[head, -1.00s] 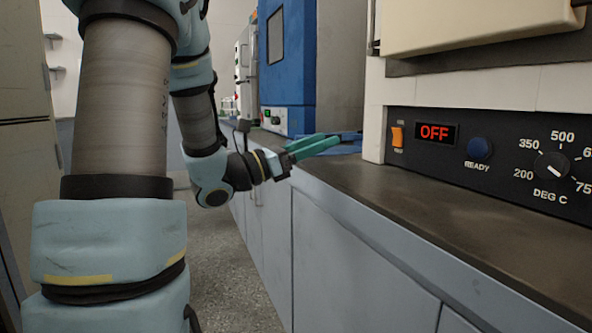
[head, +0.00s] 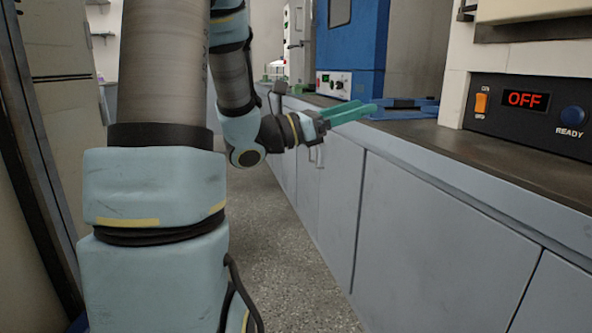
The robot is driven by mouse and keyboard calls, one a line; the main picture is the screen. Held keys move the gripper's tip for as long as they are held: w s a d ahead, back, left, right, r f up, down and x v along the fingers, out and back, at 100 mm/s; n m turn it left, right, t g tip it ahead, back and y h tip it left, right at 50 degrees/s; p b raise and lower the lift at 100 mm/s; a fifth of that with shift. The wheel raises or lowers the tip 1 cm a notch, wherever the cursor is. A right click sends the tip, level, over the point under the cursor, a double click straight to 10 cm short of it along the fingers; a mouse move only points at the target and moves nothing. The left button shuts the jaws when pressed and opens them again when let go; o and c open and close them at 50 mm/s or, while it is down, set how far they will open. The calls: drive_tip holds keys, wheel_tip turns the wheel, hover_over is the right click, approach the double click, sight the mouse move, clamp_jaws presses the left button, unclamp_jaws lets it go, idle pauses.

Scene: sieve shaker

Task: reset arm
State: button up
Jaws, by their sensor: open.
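My gripper (head: 372,108) has teal fingers that point right, near the front edge of the dark counter (head: 428,138). In the head view the fingers overlap the counter edge, and I cannot tell their height above it. The gripper is open, with nothing seen between its fingers. My arm hangs down from the top left and bends towards the counter, with the wrist in front of the cabinet fronts.
A furnace panel (head: 530,116) reads OFF at the right. A blue cabinet-like machine (head: 355,50) stands on the counter further back, with blue items (head: 412,104) beside it. Grey cupboard doors (head: 430,240) run below. The speckled floor (head: 285,270) is clear.

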drive_tip(key=s+a+f+m+g+y, duration=0.2)
drive_tip(key=s+f+m+g+y, duration=0.25)
drive_tip(key=s+f, duration=0.35)
drive_tip(key=s+a+f+m+g+y, duration=0.1)
drive_tip(key=s+f+m+g+y, duration=0.4)
drive_tip(key=f, duration=0.6)
drive_tip(key=w+a+f+m+t+y, duration=0.2)
drive_tip(key=a+f+m+t+y, duration=0.1)
drive_tip(key=a+m+y, duration=0.3)
drive_tip(key=w+a+f+m+t+y, duration=0.25)
drive_tip(key=a+m+y, duration=0.3)
drive_tip(key=a, duration=0.35)
wheel_tip(320, 180, up, 31)
drive_tip(key=m+h+p, duration=0.1)
drive_tip(key=p, duration=3)
drive_tip(key=shift+s+r+p, duration=0.15)
drive_tip(key=shift+s+p, duration=0.15)
drive_tip(key=shift+p, duration=0.05)
drive_tip(key=shift+c, duration=0.3)
